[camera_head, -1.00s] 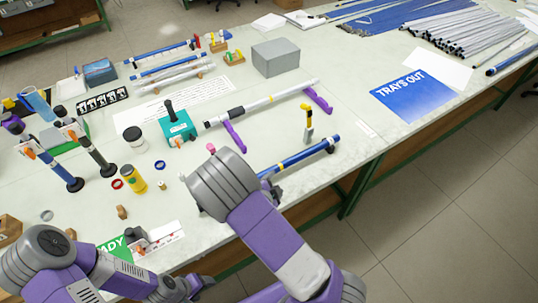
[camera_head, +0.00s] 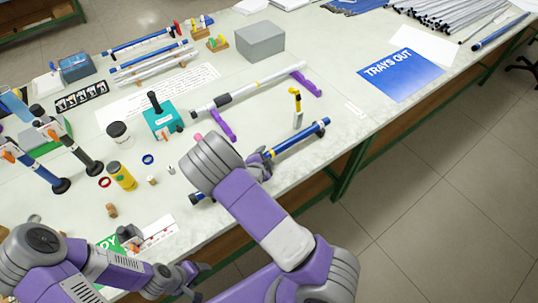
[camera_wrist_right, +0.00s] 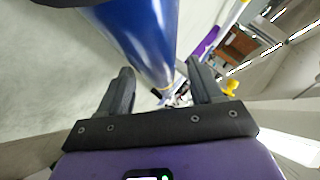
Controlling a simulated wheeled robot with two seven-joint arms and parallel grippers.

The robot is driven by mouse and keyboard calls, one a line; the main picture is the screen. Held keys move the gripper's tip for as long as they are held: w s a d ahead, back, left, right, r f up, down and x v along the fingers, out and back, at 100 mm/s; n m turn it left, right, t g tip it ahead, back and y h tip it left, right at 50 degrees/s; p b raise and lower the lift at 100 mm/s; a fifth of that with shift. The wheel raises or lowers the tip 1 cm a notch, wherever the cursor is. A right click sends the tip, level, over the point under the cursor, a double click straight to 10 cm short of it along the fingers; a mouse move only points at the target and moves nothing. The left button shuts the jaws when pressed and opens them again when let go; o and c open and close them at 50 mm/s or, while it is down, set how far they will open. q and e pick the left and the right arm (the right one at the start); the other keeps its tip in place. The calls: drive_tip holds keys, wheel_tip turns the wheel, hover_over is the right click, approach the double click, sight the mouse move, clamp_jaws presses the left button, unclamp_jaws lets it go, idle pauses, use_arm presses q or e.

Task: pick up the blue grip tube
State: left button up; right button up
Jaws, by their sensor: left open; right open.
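The blue grip tube (camera_head: 300,139) lies near the table's front edge, slanting up to the right. My right arm hides its middle, and a dark end shows to the left of the arm. My right gripper (camera_head: 260,160) is open at the tube. In the right wrist view the blue tube (camera_wrist_right: 147,38) comes down from the top, between the two open fingers of the right gripper (camera_wrist_right: 160,85); whether they touch it I cannot tell. My left gripper (camera_head: 197,279) is open and empty in front of the table's front edge.
A yellow-topped tool (camera_head: 297,108) stands just behind the tube. A white rod (camera_head: 255,90) lies on purple supports (camera_head: 222,124) further back. A teal box (camera_head: 162,120), a yellow can (camera_head: 122,176) and upright tubes stand to the left. The table right of the tube is mostly clear.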

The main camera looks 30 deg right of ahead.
clamp_jaws()
